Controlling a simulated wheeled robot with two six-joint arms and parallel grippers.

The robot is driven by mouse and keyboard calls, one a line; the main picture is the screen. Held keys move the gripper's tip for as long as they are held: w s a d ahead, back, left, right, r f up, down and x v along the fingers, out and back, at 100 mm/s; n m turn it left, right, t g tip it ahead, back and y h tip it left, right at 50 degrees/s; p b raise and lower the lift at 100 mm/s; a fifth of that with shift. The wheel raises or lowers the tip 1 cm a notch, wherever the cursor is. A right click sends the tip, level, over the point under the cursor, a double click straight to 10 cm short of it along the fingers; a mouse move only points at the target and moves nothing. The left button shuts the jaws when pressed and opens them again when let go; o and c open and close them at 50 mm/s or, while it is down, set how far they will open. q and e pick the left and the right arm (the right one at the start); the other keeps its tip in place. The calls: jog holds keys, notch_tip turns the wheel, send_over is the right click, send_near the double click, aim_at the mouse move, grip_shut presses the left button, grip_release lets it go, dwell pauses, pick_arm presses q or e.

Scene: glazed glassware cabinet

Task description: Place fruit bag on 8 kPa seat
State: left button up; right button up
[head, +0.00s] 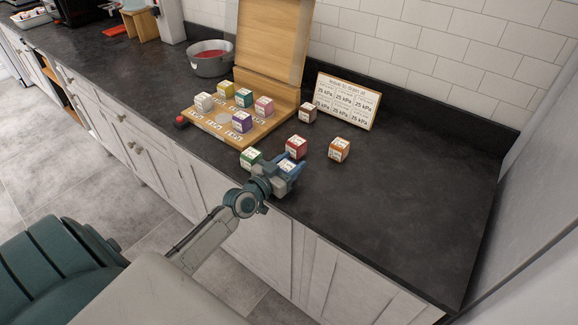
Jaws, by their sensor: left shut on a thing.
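My left gripper (286,172) is shut on a small blue box with a white label (288,163), mostly hidden by the fingers, at the counter's front edge. Small labelled cubes stand around it: green (250,158) to its left, red (296,147) just behind, orange (339,150) to the right and brown (307,112) farther back. I cannot read which one is the fruit bag. The wooden tray (268,128) bears white, yellow, teal, pink and purple cubes. Its front labels are too small to read, so I cannot pick out the 8 kPa seat. My right gripper is not in view.
The tray's wooden lid (270,40) stands open behind it. A sign (347,100) with rows of kPa figures leans near the tiled wall. A grey bowl (211,66) with red contents stands at the back left. The dark counter (410,190) is clear on the right.

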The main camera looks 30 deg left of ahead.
aim_at(290, 162)
pick_arm(q)
jog(key=shift+r+p, duration=0.5)
jog(key=shift+r, duration=0.25)
notch_tip(290, 162, up, 2)
jog(key=shift+r+p, duration=0.1)
jog(key=shift+p, duration=0.7)
jog(key=s+d, duration=0.1)
jog(key=s+p, duration=0.1)
jog(key=s, duration=0.1)
jog(key=s+d+p, duration=0.1)
jog(key=shift+s+d+r, duration=0.2)
jog(key=shift+s+d, duration=0.1)
jog(key=shift+d, duration=0.05)
jog(key=s+d+n+y+b, duration=0.1)
jog(key=s+d+y+b, duration=0.1)
jog(key=s+d+b, duration=0.4)
jog(key=s+d, duration=0.4)
jog(key=d, duration=0.2)
jog(key=shift+d+f+n+y+b, duration=0.3)
jog(key=shift+d+b, duration=0.05)
jog(key=shift+b, duration=0.05)
jog(key=shift+s, duration=0.1)
